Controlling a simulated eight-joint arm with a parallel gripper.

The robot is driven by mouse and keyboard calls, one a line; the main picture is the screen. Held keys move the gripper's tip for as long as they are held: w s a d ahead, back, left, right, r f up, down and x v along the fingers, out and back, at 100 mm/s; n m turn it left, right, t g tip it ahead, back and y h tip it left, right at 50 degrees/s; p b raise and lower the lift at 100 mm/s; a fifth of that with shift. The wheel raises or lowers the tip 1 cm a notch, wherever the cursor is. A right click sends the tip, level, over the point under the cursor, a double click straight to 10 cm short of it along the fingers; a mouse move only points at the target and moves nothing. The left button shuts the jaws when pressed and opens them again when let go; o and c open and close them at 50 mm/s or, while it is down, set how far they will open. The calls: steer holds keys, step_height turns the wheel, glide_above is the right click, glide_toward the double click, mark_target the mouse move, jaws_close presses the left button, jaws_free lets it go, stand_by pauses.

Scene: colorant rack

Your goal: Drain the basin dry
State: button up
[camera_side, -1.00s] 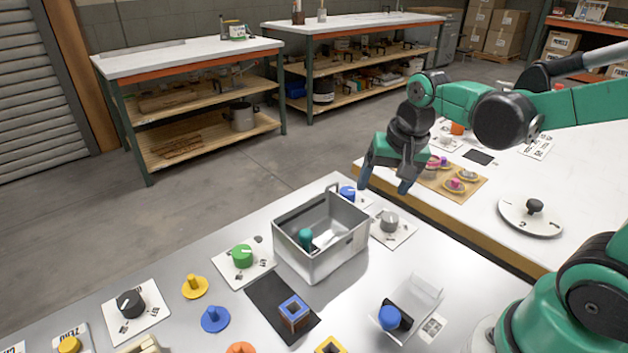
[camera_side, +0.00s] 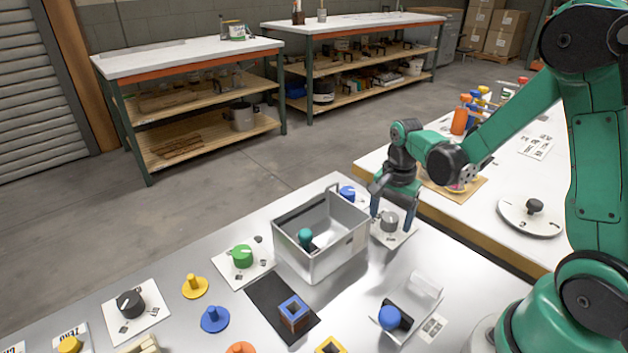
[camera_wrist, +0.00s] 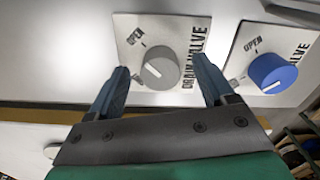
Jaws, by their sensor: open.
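The metal basin (camera_side: 345,262) stands on the near table with a teal knob-like piece (camera_side: 305,238) inside; I cannot tell its water level. A grey round knob (camera_side: 389,222) sits on a white plate right of the basin. In the wrist view this knob (camera_wrist: 160,69) has a white pointer line, and its plate is lettered "DRAIN VALVE" with an "OPEN" mark at upper left. The pointer aims up-left, short of that mark's direction being clear. My gripper (camera_side: 393,222) is open and pointing down, its fingertips on either side of the grey knob; contact cannot be told.
A blue knob (camera_wrist: 273,73) on another "VALVE" plate is close to the right in the wrist view. A green knob (camera_side: 242,256) is left of the basin.

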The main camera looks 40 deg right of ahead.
steer(key=shift+f, duration=0.1)
jaws_close()
steer(key=shift+n, duration=0.3)
steer(key=n, duration=1.2)
steer(key=shift+n, duration=2.5)
